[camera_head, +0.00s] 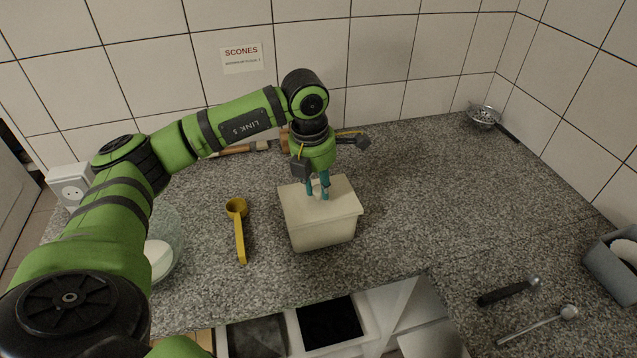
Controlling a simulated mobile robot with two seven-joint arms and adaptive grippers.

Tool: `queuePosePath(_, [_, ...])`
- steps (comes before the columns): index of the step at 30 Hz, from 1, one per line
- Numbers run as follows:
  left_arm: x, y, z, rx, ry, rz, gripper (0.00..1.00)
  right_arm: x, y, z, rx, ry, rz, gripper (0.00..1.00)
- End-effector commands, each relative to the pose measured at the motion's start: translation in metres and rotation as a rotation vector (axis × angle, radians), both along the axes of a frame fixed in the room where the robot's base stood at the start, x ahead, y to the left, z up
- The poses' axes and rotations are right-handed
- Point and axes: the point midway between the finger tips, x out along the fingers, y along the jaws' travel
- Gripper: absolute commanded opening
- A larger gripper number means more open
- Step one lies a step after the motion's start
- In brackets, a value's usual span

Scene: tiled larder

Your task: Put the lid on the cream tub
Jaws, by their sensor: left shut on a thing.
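The cream tub (322,236) stands upright on the speckled counter, near the middle of the camera_head view. The cream lid (340,201) lies over the top of the tub and looks about level with its rim. I cannot tell whether it is fully seated. My left gripper (318,193) points down from above, its teal fingers shut on the small knob in the middle of the lid. The fingers partly hide the knob. The inside of the tub is hidden. My right gripper is not in view.
A yellow scoop (238,226) lies left of the tub, and a glass bowl (172,262) stands farther left. A wooden-handled tool (240,149) lies behind. A metal strainer (484,117), spoons (540,324) and a grey container (612,265) are to the right. The counter right of the tub is clear.

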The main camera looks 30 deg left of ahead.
Motion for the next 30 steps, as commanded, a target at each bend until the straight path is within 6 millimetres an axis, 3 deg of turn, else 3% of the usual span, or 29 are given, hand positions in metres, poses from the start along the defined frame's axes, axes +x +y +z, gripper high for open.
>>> queuePosePath(30, [-0.0001,0.0002,-0.0085,0.0,-0.002,-0.006,0.01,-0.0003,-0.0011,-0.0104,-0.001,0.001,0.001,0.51])
